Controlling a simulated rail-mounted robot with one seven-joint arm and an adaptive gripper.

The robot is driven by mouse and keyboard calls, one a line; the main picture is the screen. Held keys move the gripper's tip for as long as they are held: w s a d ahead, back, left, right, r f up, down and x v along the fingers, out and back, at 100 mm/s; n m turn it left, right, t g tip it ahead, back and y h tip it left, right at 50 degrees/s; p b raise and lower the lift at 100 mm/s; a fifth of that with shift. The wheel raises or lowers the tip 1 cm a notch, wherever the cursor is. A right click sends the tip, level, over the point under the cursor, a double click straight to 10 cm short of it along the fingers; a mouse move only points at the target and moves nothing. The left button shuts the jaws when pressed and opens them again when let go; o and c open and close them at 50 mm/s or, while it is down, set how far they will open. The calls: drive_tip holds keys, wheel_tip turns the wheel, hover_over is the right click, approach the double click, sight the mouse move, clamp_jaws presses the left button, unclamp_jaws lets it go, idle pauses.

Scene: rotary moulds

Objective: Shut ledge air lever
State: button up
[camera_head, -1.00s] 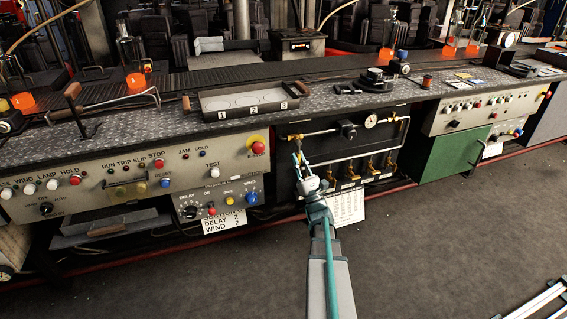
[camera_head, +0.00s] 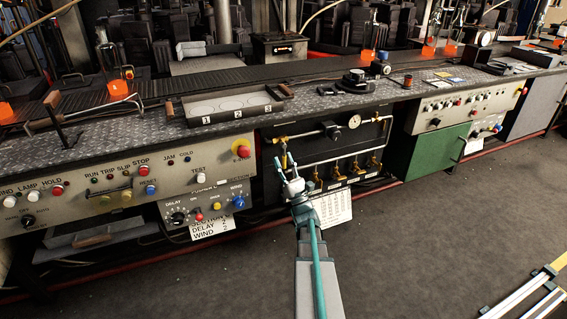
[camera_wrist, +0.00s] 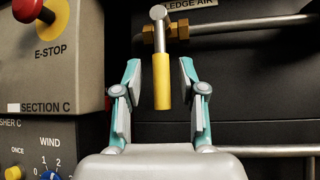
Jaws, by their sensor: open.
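The ledge air lever has a yellow grip (camera_wrist: 161,80) that hangs straight down from a grey stem and ball on a brass valve fitting. A "LEDGE AIR" label (camera_wrist: 190,4) sits just above it. My gripper (camera_wrist: 158,72) is open, with one finger to the left and one to the right of the lever in the wrist view. Gaps show on both sides of the grip, and I cannot tell how deep it lies between the fingers. In the head view my gripper (camera_head: 287,160) is at the left end of the black pipe panel (camera_head: 325,148), partly hiding the lever.
A red E-stop (camera_wrist: 28,8) on a beige box (camera_wrist: 70,60) stands close on the left. A steel pipe (camera_wrist: 255,23) runs right from the valve, another (camera_wrist: 275,151) lies lower. Several brass valves (camera_head: 354,168) line the panel. Open floor (camera_head: 420,240) lies in front.

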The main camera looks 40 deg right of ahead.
drive_tip(key=shift+s+f, duration=0.1)
drive_tip(key=v, duration=1.1)
drive_tip(key=shift+s+f, duration=0.25)
drive_tip(key=shift+a, duration=0.15)
